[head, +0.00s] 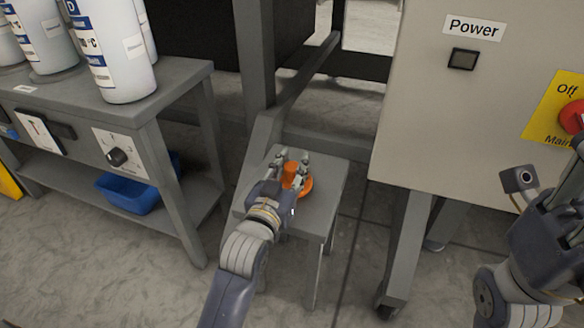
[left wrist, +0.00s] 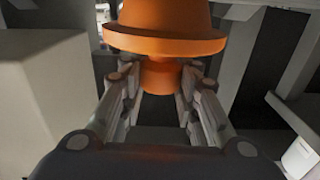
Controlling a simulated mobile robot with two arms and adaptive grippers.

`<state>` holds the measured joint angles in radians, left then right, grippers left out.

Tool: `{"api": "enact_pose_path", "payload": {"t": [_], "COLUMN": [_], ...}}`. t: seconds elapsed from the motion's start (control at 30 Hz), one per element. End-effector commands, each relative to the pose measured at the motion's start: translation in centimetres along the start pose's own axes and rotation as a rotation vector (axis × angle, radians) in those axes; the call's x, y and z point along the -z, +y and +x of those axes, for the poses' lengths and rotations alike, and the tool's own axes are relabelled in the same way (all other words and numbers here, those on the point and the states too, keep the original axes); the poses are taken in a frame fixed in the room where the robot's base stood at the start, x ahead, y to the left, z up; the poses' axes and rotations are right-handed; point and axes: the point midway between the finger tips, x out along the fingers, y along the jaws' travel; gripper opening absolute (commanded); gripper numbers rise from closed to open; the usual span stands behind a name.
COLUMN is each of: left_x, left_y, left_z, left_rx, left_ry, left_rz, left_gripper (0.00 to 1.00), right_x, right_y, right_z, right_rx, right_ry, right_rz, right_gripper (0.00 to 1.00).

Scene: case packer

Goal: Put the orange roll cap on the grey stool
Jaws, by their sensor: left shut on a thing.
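The orange roll cap (head: 306,187) is over the top of the grey stool (head: 331,172) in the head view. My left gripper (head: 291,164) is shut on the cap, with its fingers on both sides of the cap's narrow part. In the left wrist view the cap (left wrist: 164,44) shows its wide flange and the narrower neck between the fingers (left wrist: 160,82). I cannot tell whether the cap touches the stool top. My right gripper (head: 556,212) is at the right edge of the head view, away from the stool. Its fingertips are not clear.
A grey bench (head: 172,78) with several white bottles (head: 115,50) stands on the left, with a blue bin (head: 130,192) on its lower shelf. A grey cabinet (head: 425,115) with a Power label and a red switch (head: 573,117) stands right of the stool.

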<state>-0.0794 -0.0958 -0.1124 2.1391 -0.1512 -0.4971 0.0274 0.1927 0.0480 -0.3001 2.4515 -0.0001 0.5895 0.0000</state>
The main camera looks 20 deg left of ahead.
Motion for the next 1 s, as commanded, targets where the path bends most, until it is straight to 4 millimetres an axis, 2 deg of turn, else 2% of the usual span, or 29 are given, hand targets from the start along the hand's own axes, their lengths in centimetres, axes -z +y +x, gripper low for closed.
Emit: {"api": "enact_pose_path", "payload": {"t": [0.17, 0.2, 0.3, 0.7, 0.9, 1.0], "left_x": [-0.1, -0.3, -0.2, 0.1, 0.1, 0.1], "left_y": [0.0, 0.0, 0.0, 0.0, 0.0, 0.0], "left_z": [0.0, 0.0, 0.0, -0.1, -2.2, -3.7], "left_rx": [0.0, 0.0, 0.0, 0.0, 0.0, 0.0], "left_ry": [0.001, 0.0, 0.0, -0.001, -0.005, -0.006], "left_rz": [0.0, 0.0, 0.0, 0.0, 0.0, 0.0], "left_gripper": [0.02, 0.31, 0.49, 0.49, 0.49, 0.49], "right_x": [0.0, 0.0, 0.0, 0.0, 0.1, -0.6], "right_y": [0.0, 0.0, 0.0, 0.0, 0.1, 0.3], "right_z": [0.0, 0.0, 0.0, 0.1, 0.6, -0.6], "right_rx": [0.0, 0.0, 0.0, 0.0, -0.006, -0.015], "right_ry": [0.0, 0.0, 0.0, 0.001, 0.002, -0.046], "right_rz": [0.0, 0.0, 0.0, 0.0, 0.002, 0.005], "right_gripper": [0.4, 0.4, 0.4, 0.4, 0.4, 0.4]}}
